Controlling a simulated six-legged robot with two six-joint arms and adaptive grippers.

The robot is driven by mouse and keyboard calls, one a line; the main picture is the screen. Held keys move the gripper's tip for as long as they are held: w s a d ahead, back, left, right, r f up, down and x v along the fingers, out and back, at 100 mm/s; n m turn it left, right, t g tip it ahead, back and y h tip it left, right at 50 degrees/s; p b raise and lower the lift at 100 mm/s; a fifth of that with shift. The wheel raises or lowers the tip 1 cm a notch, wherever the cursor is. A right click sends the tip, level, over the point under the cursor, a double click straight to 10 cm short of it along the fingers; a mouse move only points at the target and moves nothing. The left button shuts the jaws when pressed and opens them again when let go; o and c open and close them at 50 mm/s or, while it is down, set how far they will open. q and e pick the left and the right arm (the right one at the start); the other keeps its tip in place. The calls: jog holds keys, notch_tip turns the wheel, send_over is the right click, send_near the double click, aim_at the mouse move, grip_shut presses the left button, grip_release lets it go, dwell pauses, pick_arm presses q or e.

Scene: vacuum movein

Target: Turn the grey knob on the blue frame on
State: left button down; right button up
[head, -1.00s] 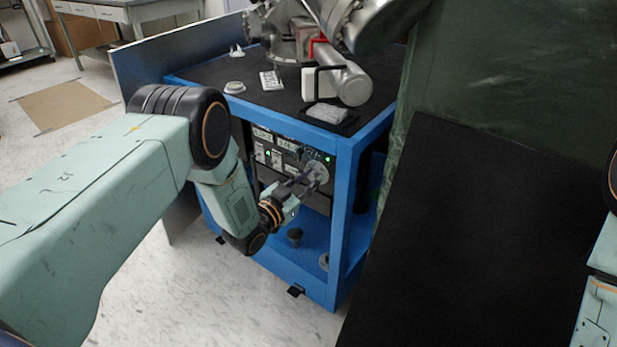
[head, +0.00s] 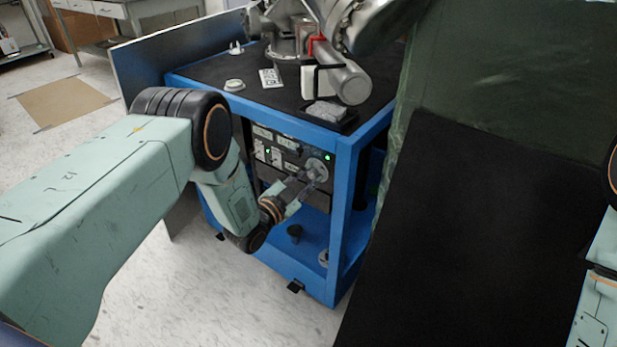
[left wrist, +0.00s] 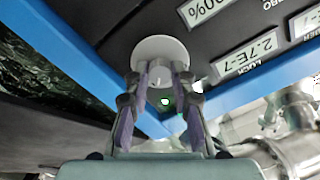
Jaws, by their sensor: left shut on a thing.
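The grey knob (head: 319,167) is a round disc on the dark front panel of the blue frame (head: 344,205). In the left wrist view the knob (left wrist: 160,49) is at the top centre, between and just beyond my fingertips. My left gripper (head: 312,176) reaches it from the front left and is shut on it; its fingers (left wrist: 160,72) hide part of the knob's middle. A green light (left wrist: 165,102) shows between the fingers in the wrist view. My right gripper is out of view; only part of my right arm shows at the right edge.
The dark panel (head: 285,165) carries labels, switches and green lights. Steel vacuum parts (head: 345,80) and small items stand on the frame's black top. A large dark board (head: 455,230) fills the right side. The lower blue shelf (head: 275,250) is mostly open.

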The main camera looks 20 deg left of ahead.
pick_arm(q)
jog(key=c, duration=1.1)
grip_release()
jog(key=shift+s, duration=0.1)
jog(key=v, duration=1.2)
